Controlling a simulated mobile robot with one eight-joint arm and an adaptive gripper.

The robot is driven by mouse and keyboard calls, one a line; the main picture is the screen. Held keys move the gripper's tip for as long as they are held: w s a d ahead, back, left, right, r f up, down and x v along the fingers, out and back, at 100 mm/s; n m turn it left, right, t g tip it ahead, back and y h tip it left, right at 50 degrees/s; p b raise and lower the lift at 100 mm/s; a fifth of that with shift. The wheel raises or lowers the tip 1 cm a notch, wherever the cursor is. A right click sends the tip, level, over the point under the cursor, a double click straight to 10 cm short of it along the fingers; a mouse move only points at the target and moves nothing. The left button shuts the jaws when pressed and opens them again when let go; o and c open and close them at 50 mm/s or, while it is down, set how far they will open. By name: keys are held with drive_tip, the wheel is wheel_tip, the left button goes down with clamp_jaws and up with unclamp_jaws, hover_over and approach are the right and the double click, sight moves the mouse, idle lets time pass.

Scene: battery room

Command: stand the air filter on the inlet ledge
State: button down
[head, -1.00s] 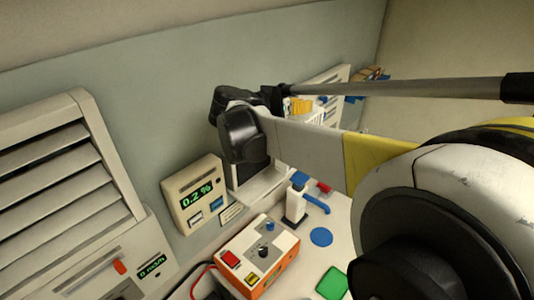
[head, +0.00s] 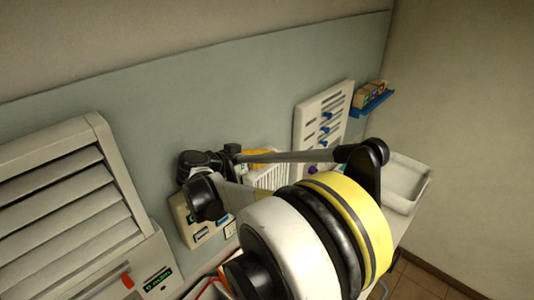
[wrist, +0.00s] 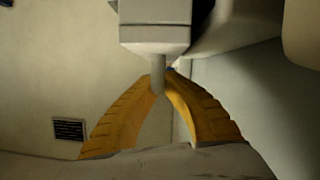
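My gripper (wrist: 165,75) has orange ribbed fingers that come together at their tips on a grey stem under a white block in the wrist view. In the head view a white ribbed piece, which I take as the air filter (head: 270,173), hangs at the orange fingers (head: 258,158), partly behind my arm. In the wrist view the white block (wrist: 155,28) appears to be part of it. At the left of the head view is a white louvred inlet (head: 65,175). A box with a green display (head: 155,281) projects below its slats. I cannot tell where its ledge is.
A beige display unit (head: 186,222) is partly behind my arm. A white slotted board (head: 307,110) with blue pegs, a blue shelf (head: 372,105) with small boxes, and a white tray (head: 405,185) are at the right. My arm hides most of the bench.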

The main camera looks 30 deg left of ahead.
drive_tip(key=shift+d+f, duration=0.1)
drive_tip(key=c, duration=1.6)
unclamp_jaws()
drive_tip(key=shift+r, duration=0.25)
drive_tip(key=b+v, duration=0.2)
drive_tip(key=v, duration=0.5)
drive_tip(key=shift+s, duration=0.3)
